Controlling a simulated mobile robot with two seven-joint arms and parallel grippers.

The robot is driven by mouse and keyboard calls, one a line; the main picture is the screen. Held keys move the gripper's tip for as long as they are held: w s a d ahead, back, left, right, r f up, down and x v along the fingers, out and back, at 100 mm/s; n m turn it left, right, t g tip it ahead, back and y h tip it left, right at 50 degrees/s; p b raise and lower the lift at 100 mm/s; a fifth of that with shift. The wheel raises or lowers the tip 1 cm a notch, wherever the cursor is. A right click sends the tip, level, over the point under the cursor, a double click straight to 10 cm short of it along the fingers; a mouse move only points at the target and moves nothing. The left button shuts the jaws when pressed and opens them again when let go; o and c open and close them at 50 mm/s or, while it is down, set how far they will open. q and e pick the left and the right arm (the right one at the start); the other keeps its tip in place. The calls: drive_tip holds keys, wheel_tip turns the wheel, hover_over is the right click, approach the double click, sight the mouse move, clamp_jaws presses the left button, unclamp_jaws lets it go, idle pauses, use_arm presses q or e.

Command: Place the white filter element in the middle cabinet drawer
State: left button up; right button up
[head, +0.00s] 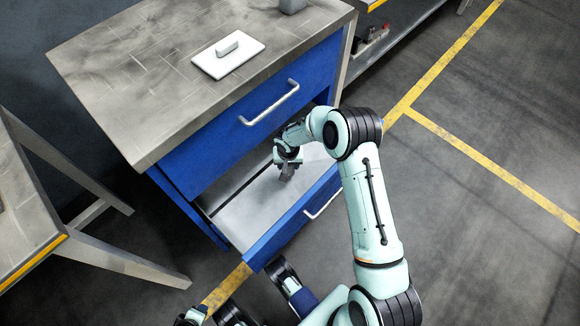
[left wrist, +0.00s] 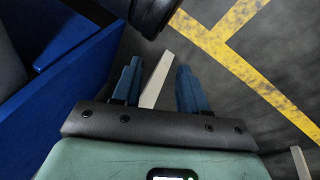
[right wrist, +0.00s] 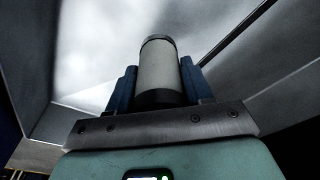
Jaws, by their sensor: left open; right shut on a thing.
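The filter element (right wrist: 158,70) is a white cylinder with dark end rims, held between the blue fingers of my right gripper (right wrist: 158,80) in the right wrist view. In the head view my right gripper (head: 287,170) reaches down inside the open drawer (head: 245,215), below the shut top drawer (head: 265,110); the filter element is mostly hidden there. I cannot tell whether it touches the drawer floor. The drawer is blue-fronted with a pale, bare interior. My left gripper (left wrist: 157,80) is open and empty over the floor in the left wrist view, outside the drawer.
The cabinet top (head: 130,75) carries a white plate with a raised block (head: 228,53) and a grey object (head: 292,5). A second table (head: 30,220) stands at the left. The floor (head: 480,220) at the right is open, with yellow lines.

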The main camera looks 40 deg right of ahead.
drive_tip(key=shift+d, duration=0.6)
wheel_tip(320, 180, down, 4)
drive_tip(key=shift+r+b, duration=0.2)
drive_tip(key=shift+b, duration=0.45)
use_arm(q)
drive_tip(key=shift+s+a+f, duration=0.15)
drive_tip(key=shift+s+f, duration=0.15)
drive_tip(key=shift+f, duration=0.2)
drive_tip(key=shift+s+a+f, duration=0.15)
drive_tip(key=shift+s+f, duration=0.15)
drive_tip(key=shift+f, duration=0.2)
use_arm(e)
drive_tip(key=shift+w+r, duration=0.1)
use_arm(q)
drive_tip(key=shift+f, duration=0.1)
use_arm(e)
drive_tip(key=o, duration=1)
drive_tip(key=shift+f, duration=0.2)
use_arm(q)
drive_tip(key=shift+s+f+g, duration=0.1)
drive_tip(key=shift+s+g, duration=0.15)
drive_tip(key=shift+g, duration=0.05)
use_arm(e)
drive_tip(key=shift+o, duration=0.2)
